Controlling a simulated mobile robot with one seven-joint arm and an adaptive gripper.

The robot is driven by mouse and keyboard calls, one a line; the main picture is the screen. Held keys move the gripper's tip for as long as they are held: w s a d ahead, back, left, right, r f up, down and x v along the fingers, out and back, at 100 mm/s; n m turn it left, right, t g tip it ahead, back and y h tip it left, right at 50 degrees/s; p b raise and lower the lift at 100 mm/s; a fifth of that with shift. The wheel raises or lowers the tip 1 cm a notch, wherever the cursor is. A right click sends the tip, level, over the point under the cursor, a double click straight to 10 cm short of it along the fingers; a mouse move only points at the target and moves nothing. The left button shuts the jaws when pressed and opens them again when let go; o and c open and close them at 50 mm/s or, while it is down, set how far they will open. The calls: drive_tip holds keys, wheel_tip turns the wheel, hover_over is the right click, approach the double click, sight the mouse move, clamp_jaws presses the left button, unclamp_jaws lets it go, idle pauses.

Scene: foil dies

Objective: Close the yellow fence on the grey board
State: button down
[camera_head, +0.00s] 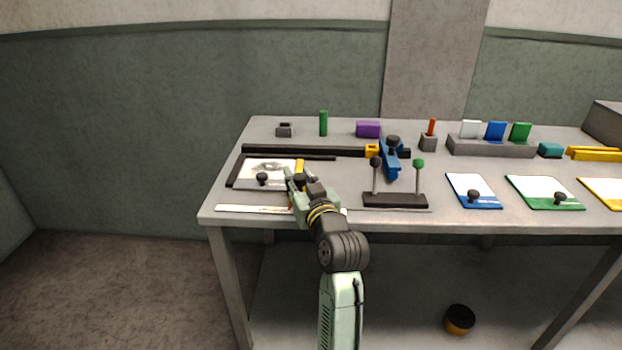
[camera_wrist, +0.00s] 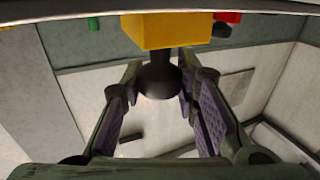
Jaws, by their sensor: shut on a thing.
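The yellow fence (camera_head: 300,167) shows as a short yellow bar at the right side of the grey board (camera_head: 243,183), on the left part of the table. My gripper (camera_head: 297,184) is at the near end of this bar and partly covers it. In the wrist view a yellow block (camera_wrist: 165,32) fills the top middle, with a dark round knob (camera_wrist: 160,78) sticking out of it. My gripper (camera_wrist: 160,90) has a finger on either side of the knob and is shut on it. The fence's lower part and the board's right edge are hidden by my gripper.
A black rail (camera_head: 300,151) with a yellow block (camera_head: 372,150) and a blue lever (camera_head: 390,165) runs behind the board. A black stand (camera_head: 395,200) with two knobbed rods is close to my gripper's right. A pale strip (camera_head: 245,209) lies along the front edge.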

drive_tip(key=c, duration=1.2)
unclamp_jaws()
drive_tip(key=shift+c, duration=0.2)
drive_tip(key=v, duration=1.2)
